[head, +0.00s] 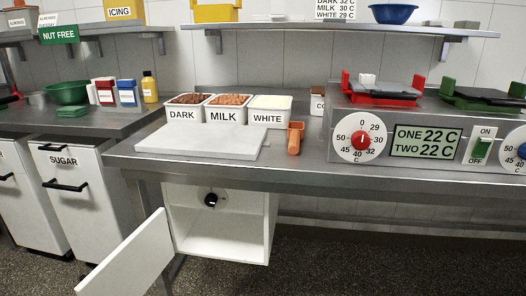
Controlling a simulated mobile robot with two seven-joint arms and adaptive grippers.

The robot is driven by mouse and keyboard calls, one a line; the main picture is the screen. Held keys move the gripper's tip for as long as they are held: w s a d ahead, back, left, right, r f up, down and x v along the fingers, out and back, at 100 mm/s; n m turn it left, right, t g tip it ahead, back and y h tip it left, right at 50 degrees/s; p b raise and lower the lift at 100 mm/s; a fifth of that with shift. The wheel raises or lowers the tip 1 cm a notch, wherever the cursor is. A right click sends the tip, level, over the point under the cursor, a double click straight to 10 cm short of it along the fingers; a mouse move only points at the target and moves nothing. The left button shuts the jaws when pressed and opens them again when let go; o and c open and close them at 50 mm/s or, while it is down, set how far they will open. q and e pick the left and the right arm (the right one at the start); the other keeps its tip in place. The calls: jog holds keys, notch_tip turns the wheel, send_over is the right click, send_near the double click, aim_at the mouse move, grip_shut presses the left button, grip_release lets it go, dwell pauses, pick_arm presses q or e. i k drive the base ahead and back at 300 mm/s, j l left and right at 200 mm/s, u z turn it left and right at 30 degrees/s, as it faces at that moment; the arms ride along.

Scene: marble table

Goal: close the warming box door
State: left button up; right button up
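The warming box (218,247) is a white cabinet under the steel table. Its front is open and its inside looks empty, with a dark round knob (210,200) at the upper part. The white door (128,258) stands wide open, swung out to the left and toward me from the box's left side. Its lower end reaches near the bottom edge of the head view. No handle shows on the face I see. Neither of my grippers is in the head view.
The steel table (300,178) stands above the box, with a white slab (200,141) and chocolate tubs (228,109) on top. A sugar bin (75,195) stands left of the door. A table leg (170,272) is behind the door. Floor (330,270) to the right is clear.

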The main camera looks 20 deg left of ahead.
aim_at(132, 268)
jog(key=j, duration=0.45)
jog(key=k+j+z, duration=0.1)
jog(key=j, duration=0.35)
jog(key=k+j, duration=0.1)
jog(key=j, duration=0.35)
jog(key=k+j+z, duration=0.1)
jog(key=j, duration=0.35)
jog(key=j+z, duration=0.1)
jog(key=j, duration=0.3)
jog(key=k, duration=0.1)
